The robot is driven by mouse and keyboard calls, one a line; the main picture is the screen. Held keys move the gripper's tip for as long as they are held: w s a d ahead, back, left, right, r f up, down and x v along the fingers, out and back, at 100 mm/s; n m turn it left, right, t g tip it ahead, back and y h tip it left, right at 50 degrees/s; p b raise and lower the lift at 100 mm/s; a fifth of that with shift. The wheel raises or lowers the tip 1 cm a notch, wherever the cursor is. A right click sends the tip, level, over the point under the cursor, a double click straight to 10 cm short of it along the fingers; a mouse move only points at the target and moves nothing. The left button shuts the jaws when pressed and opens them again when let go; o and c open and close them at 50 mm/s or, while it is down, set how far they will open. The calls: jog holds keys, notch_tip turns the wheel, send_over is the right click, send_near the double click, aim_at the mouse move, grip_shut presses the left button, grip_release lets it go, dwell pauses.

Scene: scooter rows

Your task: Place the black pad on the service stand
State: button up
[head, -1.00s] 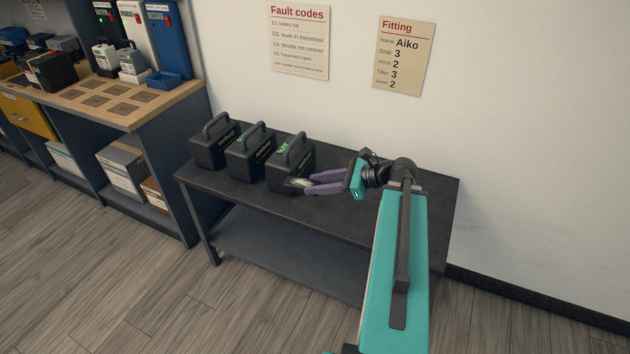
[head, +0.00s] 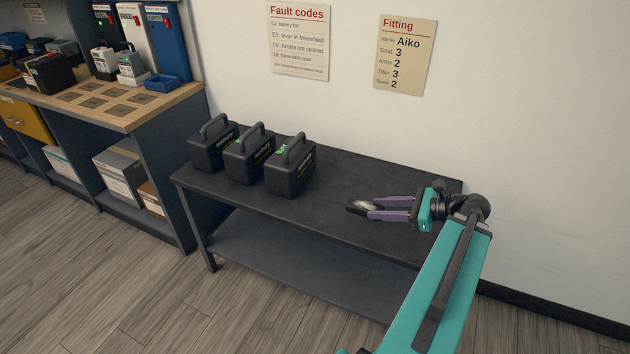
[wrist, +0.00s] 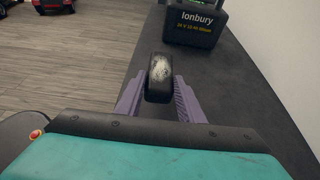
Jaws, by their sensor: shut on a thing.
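My gripper (head: 375,209) has purple fingers and is shut on the black pad (head: 358,207), over the right half of a dark bench. The pad is small and black with a pale, worn-looking patch on its face. In the wrist view the pad (wrist: 159,78) sits between the fingertips of my gripper (wrist: 159,95), sticking out ahead of them. I cannot tell whether the pad touches the bench top. I cannot tell from these views which thing is the service stand; the dark bench (head: 335,185) has a top and a lower shelf.
Several black batteries with handles stand on the bench's left half, the nearest (head: 290,172) left of my gripper; one battery (wrist: 195,25) shows ahead in the wrist view. A wooden-topped workbench (head: 150,108) stands at left. A wall with posters (head: 403,55) is behind. The bench's right half is clear.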

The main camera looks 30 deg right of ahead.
jog(key=shift+w+d, duration=0.1)
send_over(383, 195)
jog(key=shift+f, duration=0.7)
dwell(0.6)
jog(key=shift+f, duration=1.8)
jog(key=shift+f, duration=0.15)
jog(key=o, duration=1.1)
